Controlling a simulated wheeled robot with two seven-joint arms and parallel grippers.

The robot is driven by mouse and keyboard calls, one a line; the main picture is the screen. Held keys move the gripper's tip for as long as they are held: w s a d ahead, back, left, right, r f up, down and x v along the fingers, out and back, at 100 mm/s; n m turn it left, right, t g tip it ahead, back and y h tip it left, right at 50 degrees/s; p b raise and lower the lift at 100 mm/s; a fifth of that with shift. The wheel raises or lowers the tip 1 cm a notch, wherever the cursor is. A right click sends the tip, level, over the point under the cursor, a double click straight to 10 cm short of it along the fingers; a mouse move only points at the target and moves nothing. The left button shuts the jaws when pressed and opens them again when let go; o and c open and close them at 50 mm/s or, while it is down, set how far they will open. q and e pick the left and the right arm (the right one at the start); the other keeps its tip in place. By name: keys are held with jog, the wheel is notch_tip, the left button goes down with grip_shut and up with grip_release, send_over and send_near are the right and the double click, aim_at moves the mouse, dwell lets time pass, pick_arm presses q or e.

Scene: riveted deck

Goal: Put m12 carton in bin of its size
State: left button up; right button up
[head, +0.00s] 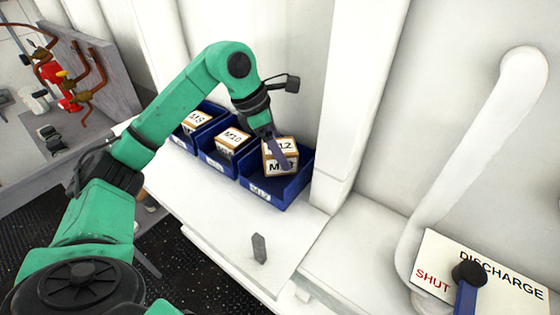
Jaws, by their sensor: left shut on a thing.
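My left gripper (280,150) is shut on the M12 carton (284,147), a white box with brown edges. The carton is at the right-hand blue bin (292,188), within its outline in the head view. I cannot tell whether it rests on the bin's floor or is held just above it. That bin's front label reads M12, though small. The M10 carton (232,140) sits in the middle blue bin (219,165). The M8 carton (197,119) sits in the left blue bin (181,138). My right gripper is not in view.
The bins stand in a row on a white ledge (215,205) against the wall. A small grey block (259,248) stands on the ledge in front. A white panel marked SHUT and DISCHARGE (500,275), with a blue-handled lever (466,295), is at lower right.

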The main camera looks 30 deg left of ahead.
pick_arm(q)
jog(key=f, duration=0.3)
jog(key=shift+s+f, duration=0.25)
jog(key=shift+s, duration=0.05)
jog(key=shift+w+f, duration=0.1)
jog(key=shift+f, duration=0.1)
jog(key=o, duration=1.5)
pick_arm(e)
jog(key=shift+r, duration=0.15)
pick_arm(q)
jog(key=b+v, duration=0.1)
jog(key=v, duration=1.1)
jog(key=shift+d, duration=0.1)
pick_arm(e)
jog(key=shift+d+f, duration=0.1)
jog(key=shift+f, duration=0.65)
